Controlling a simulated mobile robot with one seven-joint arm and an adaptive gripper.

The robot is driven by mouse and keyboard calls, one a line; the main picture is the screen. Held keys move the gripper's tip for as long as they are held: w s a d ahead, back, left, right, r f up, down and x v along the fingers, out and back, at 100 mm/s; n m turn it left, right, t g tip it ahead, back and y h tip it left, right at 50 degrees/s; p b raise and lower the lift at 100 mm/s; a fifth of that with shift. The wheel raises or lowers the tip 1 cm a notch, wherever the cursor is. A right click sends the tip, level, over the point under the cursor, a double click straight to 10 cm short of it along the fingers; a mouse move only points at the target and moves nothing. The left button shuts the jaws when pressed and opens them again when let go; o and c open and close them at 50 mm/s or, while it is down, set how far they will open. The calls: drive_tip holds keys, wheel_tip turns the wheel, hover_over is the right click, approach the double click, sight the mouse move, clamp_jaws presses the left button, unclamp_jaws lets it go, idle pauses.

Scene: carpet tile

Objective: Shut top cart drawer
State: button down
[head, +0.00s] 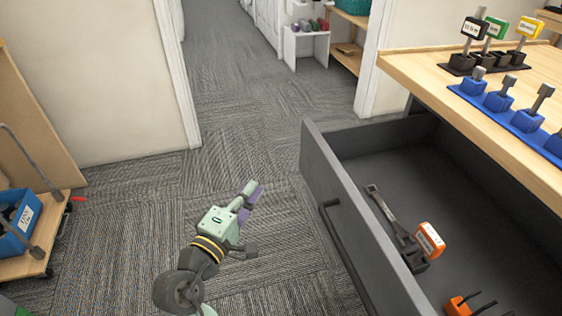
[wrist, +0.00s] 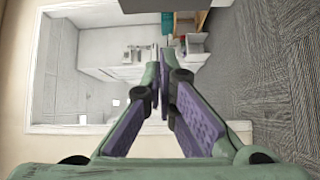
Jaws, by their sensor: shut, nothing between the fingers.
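The top cart drawer (head: 318,178) is dark grey and stands open at the right of the head view, pulled out from under a wooden top. Its bar handle (head: 342,246) is on the outer front face. Inside lie a dark tool with an orange label (head: 430,240) and another orange item (head: 460,305). My gripper (head: 254,190) is to the left of the drawer front, apart from it, over the carpet. Its purple-padded fingers are shut and empty, as the wrist view also shows (wrist: 162,92). The drawer does not show in the wrist view.
The wooden top (head: 430,75) holds labelled holders and a blue rack (head: 515,115) with grey pieces. A wooden cart with a blue bin (head: 18,222) stands at the left. Carpet is clear between them, up to a doorway with white shelving (head: 303,42) beyond.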

drive_tip(key=d+h, duration=0.1)
drive_tip(key=p, duration=0.2)
approach(305, 153)
drive_tip(key=w+a, duration=0.2)
drive_tip(key=w, duration=0.1)
drive_tip(key=shift+g, duration=0.3)
drive_tip(key=shift+w+d+r+p, duration=0.15)
drive_tip(key=shift+w+d, duration=0.1)
drive_tip(key=shift+d, duration=0.4)
drive_tip(key=shift+w+d+r+p, duration=0.1)
drive_tip(key=shift+w+d, duration=0.15)
drive_tip(key=shift+d, duration=0.35)
drive_tip(key=shift+w+d+p, duration=0.15)
drive_tip(key=shift+w+d, duration=0.1)
drive_tip(key=shift+d, duration=0.4)
drive_tip(key=shift+d, duration=0.1)
